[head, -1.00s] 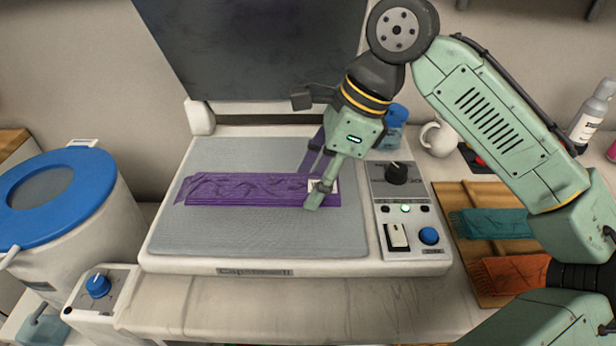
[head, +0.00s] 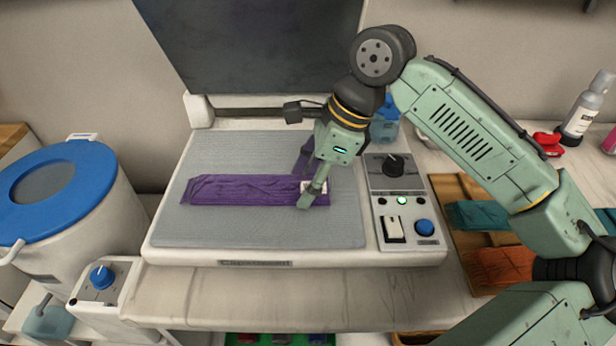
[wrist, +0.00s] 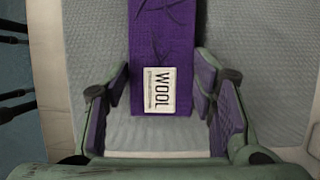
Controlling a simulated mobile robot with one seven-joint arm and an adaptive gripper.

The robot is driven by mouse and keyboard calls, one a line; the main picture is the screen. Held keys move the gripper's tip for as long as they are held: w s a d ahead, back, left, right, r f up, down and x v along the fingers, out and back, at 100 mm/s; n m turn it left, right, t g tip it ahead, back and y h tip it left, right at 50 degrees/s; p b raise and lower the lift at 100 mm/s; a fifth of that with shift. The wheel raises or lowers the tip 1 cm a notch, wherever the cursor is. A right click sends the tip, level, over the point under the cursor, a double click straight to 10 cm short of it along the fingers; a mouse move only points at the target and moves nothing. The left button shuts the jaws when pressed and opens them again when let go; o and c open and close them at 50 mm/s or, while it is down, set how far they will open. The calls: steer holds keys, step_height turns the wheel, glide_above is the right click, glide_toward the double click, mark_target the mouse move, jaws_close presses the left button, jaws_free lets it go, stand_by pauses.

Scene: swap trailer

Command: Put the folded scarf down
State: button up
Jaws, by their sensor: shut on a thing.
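The folded purple scarf (head: 240,190) is a long flat strip over the grey bed (head: 230,233) of a press. Its white label (wrist: 160,90) reads WOOL in the wrist view, near the scarf's end. My gripper (head: 307,182) is shut on the right end of the scarf, with one finger at each long side. In the wrist view the gripper (wrist: 164,108) has the scarf end (wrist: 160,40) between its fingers. The scarf looks level and very close to the bed; I cannot tell whether all of it touches.
The press's dark upper plate (head: 260,45) stands raised behind the bed. A control panel (head: 404,215) is at its right. A wooden tray (head: 465,245) holds a teal folded cloth (head: 477,215) and an orange one (head: 500,268). A blue-lidded drum (head: 60,185) stands at left.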

steer(key=o, duration=1.3)
steer(key=shift+f, duration=0.35)
steer(key=shift+c, duration=0.2)
steer(key=shift+r, duration=0.1)
steer(key=shift+r, duration=0.35)
steer(key=b+v, duration=0.1)
steer(key=v, duration=1.1)
